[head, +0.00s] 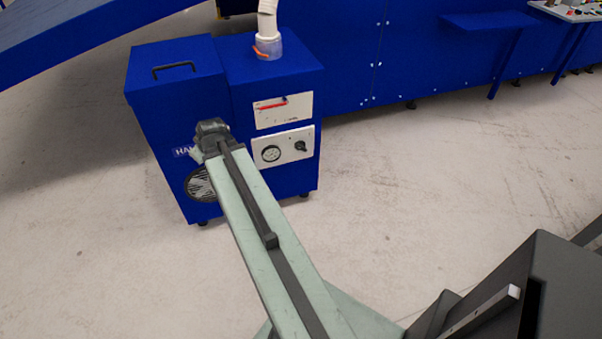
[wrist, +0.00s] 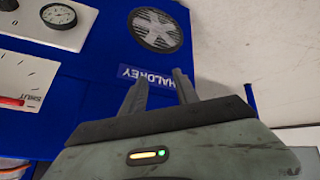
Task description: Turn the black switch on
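The black switch (head: 300,145) is a small knob on the white panel (head: 297,133) of the blue machine, right of a round gauge (head: 271,153). In the wrist view the blue machine appears upside down, and the black switch (wrist: 8,4) is only partly in the top left corner. My gripper (wrist: 160,78) has its two dark fingers apart with nothing between them. It is in front of the machine near the label, away from the switch. In the head view my arm hides most of the gripper.
The blue machine (head: 178,105) has a black top handle, a white hose (head: 267,22) and a round vent grille (wrist: 157,30). A red lever (head: 272,105) sits on a plate above the gauge. Larger blue equipment stands behind. The pale floor (head: 430,160) to the right is clear.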

